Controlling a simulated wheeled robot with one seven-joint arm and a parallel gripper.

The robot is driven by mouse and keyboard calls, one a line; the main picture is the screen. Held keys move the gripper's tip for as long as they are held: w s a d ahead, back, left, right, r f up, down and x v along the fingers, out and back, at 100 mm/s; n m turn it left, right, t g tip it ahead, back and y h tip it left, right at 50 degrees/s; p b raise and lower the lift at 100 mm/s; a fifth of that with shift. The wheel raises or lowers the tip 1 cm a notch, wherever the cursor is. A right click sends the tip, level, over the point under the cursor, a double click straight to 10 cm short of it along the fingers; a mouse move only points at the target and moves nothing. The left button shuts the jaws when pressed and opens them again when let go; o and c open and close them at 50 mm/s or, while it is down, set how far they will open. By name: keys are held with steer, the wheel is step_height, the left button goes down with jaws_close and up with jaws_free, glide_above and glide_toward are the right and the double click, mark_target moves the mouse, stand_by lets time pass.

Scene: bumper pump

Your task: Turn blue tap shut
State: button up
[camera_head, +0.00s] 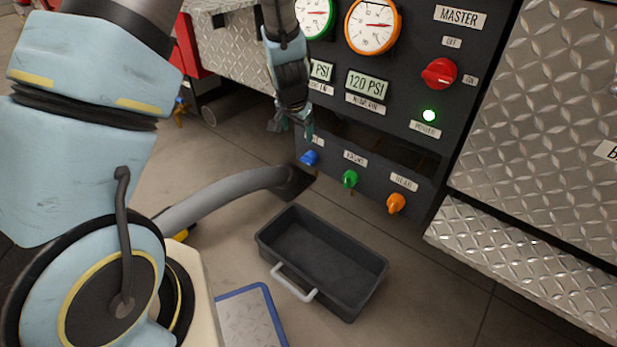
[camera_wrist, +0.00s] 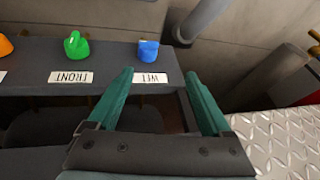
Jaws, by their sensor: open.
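The blue tap (camera_head: 309,158) is at the left end of a row of taps along the panel's lower edge. Its label is partly covered in the head view. In the wrist view the blue tap (camera_wrist: 148,51) shows just beyond the fingertips, between their lines, closer to the left finger. My gripper (camera_head: 291,128) hangs above the blue tap in front of the dark panel. Its two teal fingers (camera_wrist: 163,80) are apart with nothing between them, and they do not appear to touch the tap.
A green tap (camera_head: 350,179) and an orange tap (camera_head: 396,203) sit right of the blue one. A red master switch (camera_head: 439,74) and gauges (camera_head: 373,26) are above. A grey hose (camera_head: 225,196) runs to the panel's lower left. A black tray (camera_head: 325,262) lies on the floor.

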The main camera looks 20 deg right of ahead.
steer(key=m+b, duration=0.1)
steer(key=b, duration=0.1)
glide_toward(309, 158)
steer(key=b+x, duration=0.3)
steer(key=x, duration=0.6)
steer(key=shift+w+f, duration=0.15)
steer(key=shift+f, duration=0.1)
steer(key=c, duration=1.3)
steer(key=shift+o, duration=0.2)
steer(key=shift+d, duration=0.1)
